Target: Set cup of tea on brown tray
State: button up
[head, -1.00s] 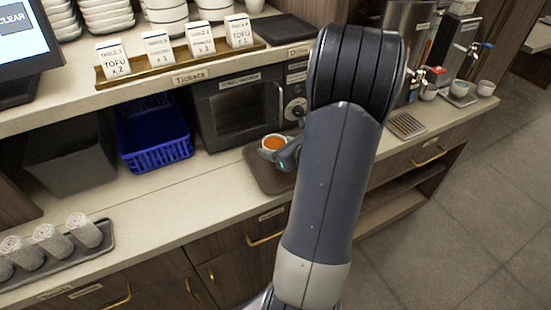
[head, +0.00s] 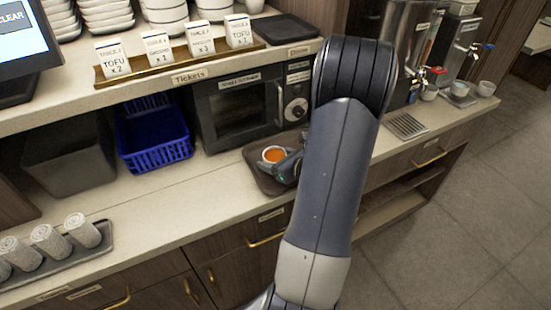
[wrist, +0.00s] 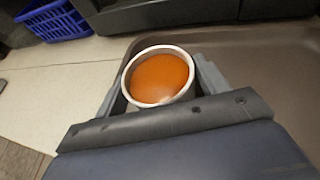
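The cup of tea (head: 274,149) is a small white cup filled with orange-brown liquid. It looks about upright, low over the left part of the brown tray (head: 251,148); whether its base touches the tray is hidden. My gripper (head: 281,165) is at the cup's near right side. In the wrist view the cup (wrist: 133,77) sits between the two fingers of my gripper (wrist: 163,88), which appear to press its sides. The brown tray (wrist: 275,60) fills the right of that view. My arm hides the tray's right part in the head view.
A dark microwave (head: 240,112) stands right behind the tray. A blue basket (head: 155,145) and a grey bin (head: 70,160) are to the left. A tray of rolled towels (head: 108,232) lies at lower left. The counter (head: 190,200) left of the brown tray is clear.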

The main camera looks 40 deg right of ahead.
jog(key=shift+o, duration=1.2)
jog(key=shift+r+p, duration=0.25)
jog(key=shift+p, duration=0.05)
jog(key=v, duration=1.2)
jog(key=shift+a+f, duration=0.1)
jog(key=shift+f, duration=0.05)
jog(key=shift+c, duration=0.2)
